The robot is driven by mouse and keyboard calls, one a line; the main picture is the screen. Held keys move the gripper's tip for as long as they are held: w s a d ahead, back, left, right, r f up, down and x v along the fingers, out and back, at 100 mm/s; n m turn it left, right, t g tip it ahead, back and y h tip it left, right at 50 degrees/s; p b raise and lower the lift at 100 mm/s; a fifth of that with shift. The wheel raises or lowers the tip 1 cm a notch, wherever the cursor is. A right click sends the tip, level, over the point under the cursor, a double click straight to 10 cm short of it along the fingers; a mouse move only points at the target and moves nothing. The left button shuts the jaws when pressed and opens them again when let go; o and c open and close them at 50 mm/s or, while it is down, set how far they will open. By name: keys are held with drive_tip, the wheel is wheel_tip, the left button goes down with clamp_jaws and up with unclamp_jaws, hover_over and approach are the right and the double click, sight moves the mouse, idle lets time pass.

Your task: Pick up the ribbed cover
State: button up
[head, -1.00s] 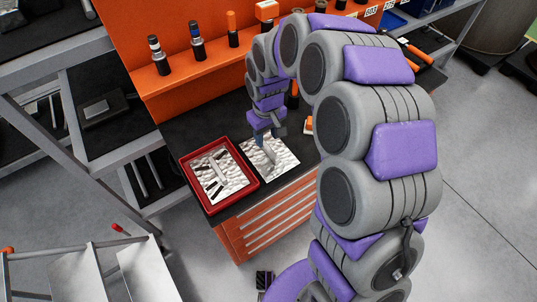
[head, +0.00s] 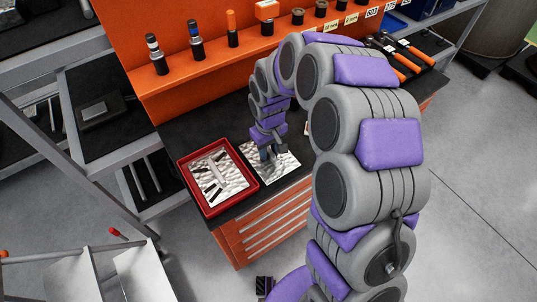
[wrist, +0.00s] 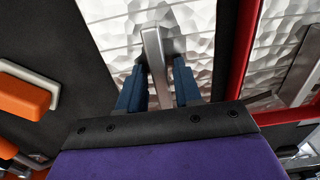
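A silver, dimpled sheet (head: 283,169) lies on the dark bench top under my gripper (head: 269,154); it also shows in the wrist view (wrist: 113,38). A grey metal piece with a raised, narrow bar (wrist: 154,50) stands on this sheet. I take it for the ribbed cover, but its ribs are not clear. In the wrist view, the two blue fingers of my gripper (wrist: 159,84) are apart, one on each side of the bar. Whether they touch it is hard to tell. In the head view, my gripper hides most of this piece.
A red tray (head: 188,178) with a similar dimpled lining and several dark and light parts sits just left of the sheet. An orange shelf (head: 200,64) with tools runs behind the bench. Metal shelving (head: 75,150) stands at the left.

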clamp_jaws()
drive_tip(key=shift+r, duration=0.1)
idle(0.3)
